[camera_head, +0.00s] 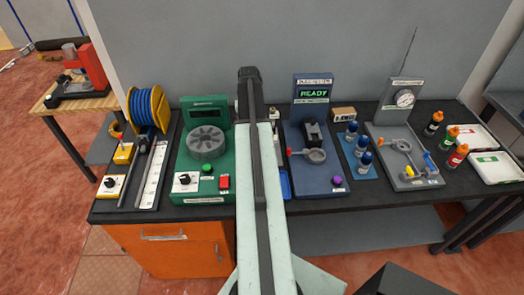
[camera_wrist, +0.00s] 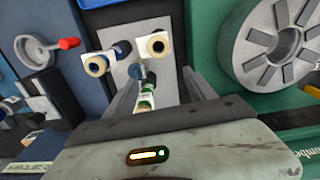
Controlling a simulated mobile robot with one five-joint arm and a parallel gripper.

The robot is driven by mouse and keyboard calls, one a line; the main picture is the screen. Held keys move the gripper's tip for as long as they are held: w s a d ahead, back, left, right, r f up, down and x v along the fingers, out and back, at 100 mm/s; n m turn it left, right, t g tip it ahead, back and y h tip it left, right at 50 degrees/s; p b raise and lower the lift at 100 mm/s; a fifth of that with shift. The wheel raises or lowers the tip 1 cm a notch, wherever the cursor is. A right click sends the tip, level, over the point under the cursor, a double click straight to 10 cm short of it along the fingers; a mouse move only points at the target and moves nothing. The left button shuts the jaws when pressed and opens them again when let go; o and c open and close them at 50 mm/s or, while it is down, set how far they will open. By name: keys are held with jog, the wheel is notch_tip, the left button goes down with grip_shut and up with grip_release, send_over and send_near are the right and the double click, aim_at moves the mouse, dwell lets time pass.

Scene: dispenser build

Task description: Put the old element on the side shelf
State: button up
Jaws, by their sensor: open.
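In the wrist view a grey plate (camera_wrist: 130,80) carries small cylindrical parts. One with a blue band and tan end (camera_wrist: 97,65) sits on the left, and another with a tan end (camera_wrist: 158,45) on the upper right. A third, with a green band (camera_wrist: 146,100), lies lower down. I cannot tell which is the old element. My gripper (camera_wrist: 162,77) is open, its fingers on either side of the plate's middle; contact is unclear. In the head view my arm hides this station. I cannot single out the side shelf.
A green station with a grey slotted disc (camera_head: 206,142) stands left of my arm; the disc also shows in the wrist view (camera_wrist: 272,45). A blue station reading READY (camera_head: 312,93) stands right. A cable spool (camera_head: 147,108), bottles (camera_head: 436,122) and white trays (camera_head: 494,166) occupy the bench.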

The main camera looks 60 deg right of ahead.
jog(key=shift+m, duration=0.4)
jog(key=s, duration=0.1)
jog(key=s+d, duration=0.2)
jog(key=s, duration=0.1)
jog(key=shift+d+f, duration=0.25)
notch_tip(320, 180, down, 3)
jog(key=b, duration=0.3)
jog(key=shift+w, duration=0.1)
jog(key=f+b, duration=0.3)
jog(key=d+f+b, duration=0.1)
jog(key=f+b, duration=0.1)
jog(key=shift+f, duration=0.1)
jog(key=shift+a+r, duration=0.1)
jog(key=shift+r, duration=0.15)
grip_shut()
notch_tip(320, 180, up, 18)
jog(key=p, duration=1.8)
